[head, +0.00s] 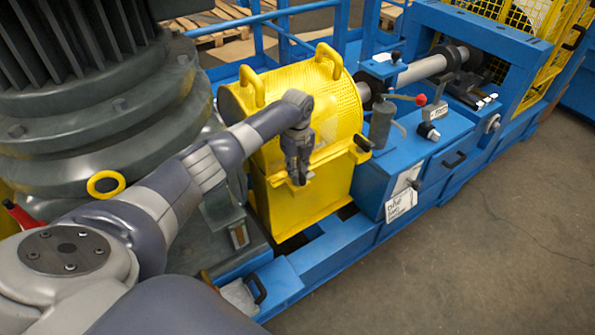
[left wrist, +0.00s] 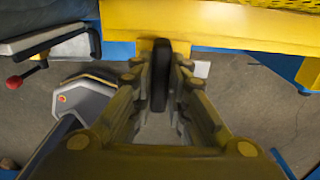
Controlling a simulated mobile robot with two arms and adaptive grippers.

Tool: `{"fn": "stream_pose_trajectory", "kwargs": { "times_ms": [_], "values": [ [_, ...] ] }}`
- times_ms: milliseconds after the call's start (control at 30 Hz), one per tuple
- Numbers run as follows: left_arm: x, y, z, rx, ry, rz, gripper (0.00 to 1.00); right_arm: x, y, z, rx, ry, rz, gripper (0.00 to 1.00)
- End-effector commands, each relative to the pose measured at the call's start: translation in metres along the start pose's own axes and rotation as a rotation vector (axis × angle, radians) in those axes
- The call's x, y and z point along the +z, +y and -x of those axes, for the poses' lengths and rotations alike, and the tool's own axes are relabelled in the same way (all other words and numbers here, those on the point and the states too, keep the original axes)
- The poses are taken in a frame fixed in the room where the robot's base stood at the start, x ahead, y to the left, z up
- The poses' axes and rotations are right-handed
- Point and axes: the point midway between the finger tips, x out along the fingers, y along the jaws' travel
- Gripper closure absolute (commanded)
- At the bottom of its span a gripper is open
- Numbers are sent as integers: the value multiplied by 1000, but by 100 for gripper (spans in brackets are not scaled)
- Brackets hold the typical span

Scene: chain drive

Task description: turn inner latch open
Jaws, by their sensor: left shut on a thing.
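The yellow chain guard (head: 335,112) has a rounded mesh top with two loop handles and sits on a yellow lower box (head: 310,205). My left gripper (head: 299,179) is at the front of the guard, pointing down. In the left wrist view, my left gripper (left wrist: 160,68) is shut on a black latch (left wrist: 160,88) that stands in front of a yellow tab. In the head view the gripper hides this latch. A second black latch (head: 362,143) shows at the guard's right corner. My right gripper is not in view.
A large grey ribbed motor (head: 100,110) stands at the left, close to my left arm. A red-knobbed lever (head: 420,99) and a blue box (head: 375,185) with a tag are right of the guard. The concrete floor (head: 470,240) in front is clear.

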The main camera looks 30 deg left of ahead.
Motion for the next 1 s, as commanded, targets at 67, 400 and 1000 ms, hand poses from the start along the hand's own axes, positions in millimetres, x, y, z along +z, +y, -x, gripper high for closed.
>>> {"fn": "stream_pose_trajectory", "kwargs": {
  "times_ms": [67,400,1000],
  "values": [
    [0,0,1,-1,-1,-3,100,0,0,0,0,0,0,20],
    [0,0,0,-1,-1,-2,65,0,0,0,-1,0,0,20],
    [1,-1,66,-5,-2,-2,65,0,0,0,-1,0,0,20]
  ]
}}
